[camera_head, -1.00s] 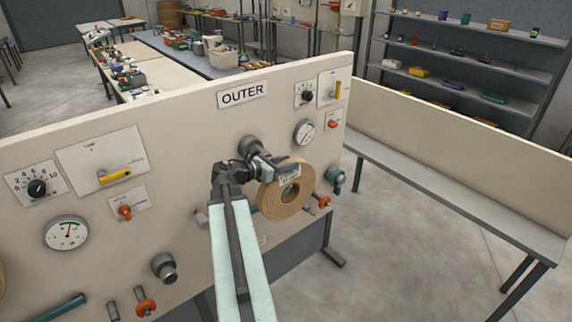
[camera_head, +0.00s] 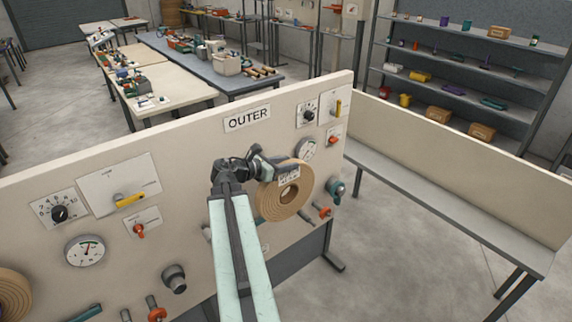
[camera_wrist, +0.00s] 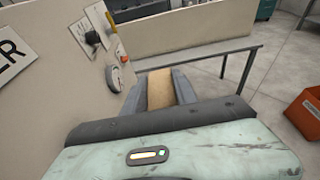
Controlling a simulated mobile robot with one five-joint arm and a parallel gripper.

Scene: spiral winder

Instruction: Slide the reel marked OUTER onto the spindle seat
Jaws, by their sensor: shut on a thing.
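A tan reel (camera_head: 272,201) with a white label stands on edge in front of the cream panel (camera_head: 60,188), below the OUTER sign (camera_head: 247,118). My gripper (camera_head: 280,168) is shut on the reel's upper rim. In the wrist view the tan reel rim (camera_wrist: 160,90) lies between the two grey fingers. The label's text is too small to read. The spindle seat is not visible; my arm and the reel cover that part of the panel. I cannot tell whether the reel touches the panel.
A gauge (camera_head: 306,149), a dial (camera_head: 309,110) and a teal knob (camera_head: 335,189) sit close to the reel on the panel. Another tan reel (camera_head: 12,296) shows at the far left. A long grey bench (camera_head: 450,215) stands to the right. An orange bin (camera_wrist: 305,115) is on the floor.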

